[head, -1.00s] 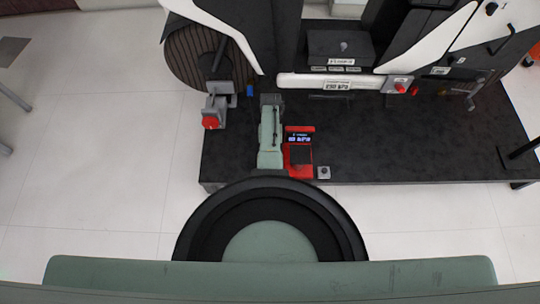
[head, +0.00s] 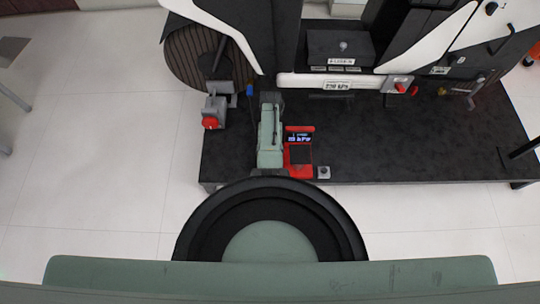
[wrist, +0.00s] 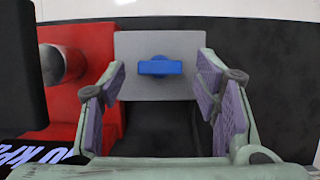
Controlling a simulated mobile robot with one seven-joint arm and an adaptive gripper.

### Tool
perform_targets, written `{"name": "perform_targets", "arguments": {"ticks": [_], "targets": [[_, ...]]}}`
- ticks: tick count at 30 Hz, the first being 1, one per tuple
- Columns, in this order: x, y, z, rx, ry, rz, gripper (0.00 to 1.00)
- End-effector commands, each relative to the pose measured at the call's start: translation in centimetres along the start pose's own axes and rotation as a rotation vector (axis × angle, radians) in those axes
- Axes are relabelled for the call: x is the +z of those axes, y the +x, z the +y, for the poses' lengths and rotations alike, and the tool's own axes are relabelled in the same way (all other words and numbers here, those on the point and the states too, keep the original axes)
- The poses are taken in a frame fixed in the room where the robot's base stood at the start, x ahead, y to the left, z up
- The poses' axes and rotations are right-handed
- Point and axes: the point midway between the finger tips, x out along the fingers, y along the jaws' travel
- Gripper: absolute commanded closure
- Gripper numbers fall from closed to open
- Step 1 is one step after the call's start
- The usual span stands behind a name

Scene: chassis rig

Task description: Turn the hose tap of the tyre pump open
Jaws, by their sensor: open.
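The tyre pump (head: 299,156) is a red box with a lit display, standing on the black deck just right of my arm. In the wrist view its red body (wrist: 82,52) fills the left. The hose tap's blue handle (wrist: 160,67) sits on a grey plate (wrist: 135,45) right beside the red body. The handle lies crosswise in that view. My gripper (wrist: 160,80) is open, with a purple-padded finger on each side of the handle and a gap on both sides. In the head view my arm hides the tap and the fingertips.
A grey fixture with a red knob (head: 211,122) stands at the deck's left edge. A dark box (head: 341,47) stands behind. The deck (head: 420,145) is largely clear to the right.

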Motion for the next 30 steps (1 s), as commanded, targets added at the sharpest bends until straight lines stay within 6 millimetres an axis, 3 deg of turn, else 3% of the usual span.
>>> {"name": "perform_targets", "arguments": {"ticks": [15,21,30], "targets": [[-0.1,-9.9,0.0,0.000,0.000,0.003,0.43],[0.0,-11.2,0.0,0.000,0.000,0.001,0.43],[0.0,-11.3,0.0,0.000,0.000,0.000,0.43]]}}
